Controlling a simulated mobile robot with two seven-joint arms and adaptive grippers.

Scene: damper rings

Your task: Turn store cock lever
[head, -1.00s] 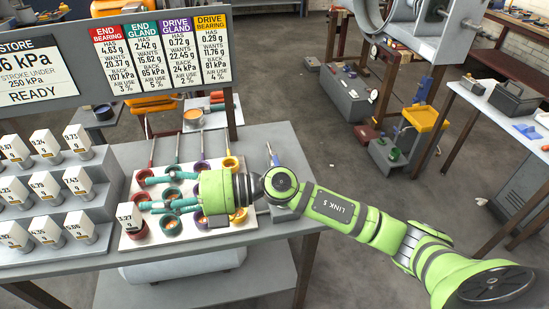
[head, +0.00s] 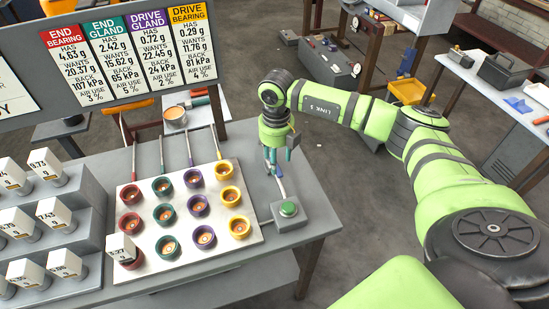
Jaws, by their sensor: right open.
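The store cock lever (head: 281,187) is a thin pale stem with a bluish upper part, standing at the right of the bench behind a grey box with a green button (head: 289,209). My right gripper (head: 274,165) points down, open, with its teal fingers right at the lever's upper end. The fingers partly hide the lever, and I cannot tell whether they touch it. My left gripper is out of view.
A white board (head: 145,262) holds rows of red, green, purple and yellow cups. A white weight block (head: 122,246) stands at its front left corner. Stepped grey racks (head: 85,225) with weights stand left. A sign panel (head: 70,112) rises behind.

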